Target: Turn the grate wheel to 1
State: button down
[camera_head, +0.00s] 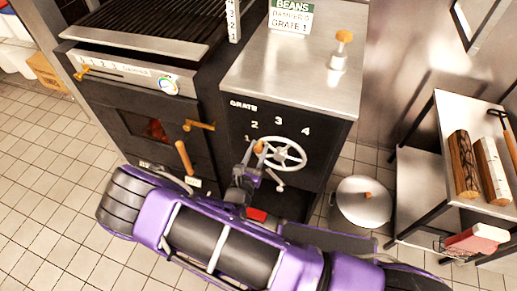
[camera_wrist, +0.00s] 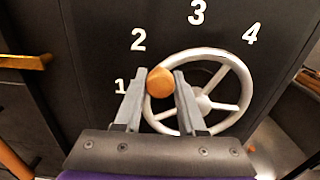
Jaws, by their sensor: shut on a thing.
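The grate wheel (camera_head: 290,152) is a silver spoked handwheel on the black front panel marked GRATE (camera_head: 243,105). It also shows in the wrist view (camera_wrist: 240,100). White numbers 1 (camera_wrist: 120,86), 2 (camera_wrist: 138,40), 3 (camera_wrist: 197,12) and 4 (camera_wrist: 251,34) curve around it. Its round wooden knob (camera_wrist: 160,82) is on the left of the rim, to the right of the 1 and below the 2. My gripper (camera_wrist: 160,85) is shut on this knob, one finger on each side. In the head view my gripper (camera_head: 256,150) is at the wheel's left edge.
A black oven door with a wooden-handled latch (camera_head: 184,158) stands left of the panel. A steel counter (camera_head: 290,60) is above. A lidded round pot (camera_head: 362,202) is on the floor at right, beside a shelf with logs (camera_head: 465,165).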

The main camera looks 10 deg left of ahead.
jog(key=shift+a+f+n+b, duration=0.3)
jog(key=shift+f+n+b, duration=0.25)
jog(key=shift+f+n, duration=0.6)
jog(key=shift+a+f+n+b, duration=0.3)
jog(key=shift+f+n+b, duration=0.3)
jog(key=shift+n, duration=0.9)
jog(key=shift+a+f+n+b, duration=0.3)
jog(key=shift+f+n+b, duration=0.15)
jog(key=shift+f+n, duration=0.7)
jog(key=shift+r+n, duration=0.15)
jog(key=shift+n, duration=0.15)
jog(key=c, duration=0.5)
grip_release()
jog(key=shift+r, duration=0.1)
jog(key=s, duration=0.5)
jog(key=s+a, duration=0.1)
jog(key=s, duration=1.1)
jog(key=shift+s+a, duration=0.15)
jog(key=shift+s, duration=0.05)
